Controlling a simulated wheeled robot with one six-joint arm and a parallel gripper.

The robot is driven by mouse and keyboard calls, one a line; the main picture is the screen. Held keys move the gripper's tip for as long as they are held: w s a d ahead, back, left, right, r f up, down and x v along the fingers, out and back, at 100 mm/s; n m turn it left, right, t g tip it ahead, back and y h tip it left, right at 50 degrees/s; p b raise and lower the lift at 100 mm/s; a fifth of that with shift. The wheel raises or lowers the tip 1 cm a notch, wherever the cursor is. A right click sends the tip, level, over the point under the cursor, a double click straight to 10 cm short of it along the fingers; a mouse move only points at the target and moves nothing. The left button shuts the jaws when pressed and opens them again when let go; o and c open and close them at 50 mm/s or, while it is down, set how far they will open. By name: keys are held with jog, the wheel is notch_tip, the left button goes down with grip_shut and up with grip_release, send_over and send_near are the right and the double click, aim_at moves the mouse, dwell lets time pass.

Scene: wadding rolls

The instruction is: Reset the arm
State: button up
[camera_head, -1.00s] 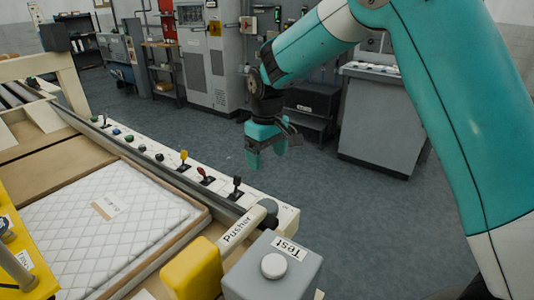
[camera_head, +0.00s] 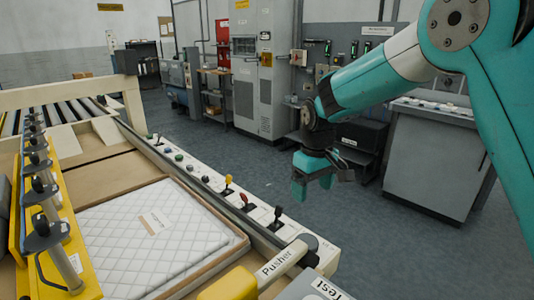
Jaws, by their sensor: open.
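My arm reaches in from the right side of the head view. My gripper (camera_head: 312,190) hangs from its end with the teal fingers pointing down. It is open, with nothing seen between the fingers. It is over the grey floor, to the right of the control strip (camera_head: 205,180) and apart from it.
A quilted white pad (camera_head: 135,235) lies in the machine bed at lower left, beside a yellow bar with several clamps (camera_head: 45,235). A lever labelled Pusher (camera_head: 280,262) is at the bottom. Grey cabinets (camera_head: 258,90) and a console (camera_head: 435,160) stand behind. The floor between is clear.

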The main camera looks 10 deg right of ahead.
jog(key=s+a+r+y, duration=0.1)
jog(key=s+r, duration=0.1)
jog(key=s, duration=0.8)
jog(key=s+a+r+n+y, duration=0.1)
jog(key=s+a+r, duration=0.1)
jog(key=s, duration=0.8)
jog(key=s+a+r+y, duration=0.1)
jog(key=s+r, duration=0.3)
jog(key=s, duration=0.6)
jog(key=shift+s+a+r+n+y, duration=0.2)
jog(key=shift+s+a+n+y, duration=0.15)
jog(key=shift+y, duration=0.25)
jog(key=shift+w+d, duration=0.1)
jog(key=shift+c, duration=0.5)
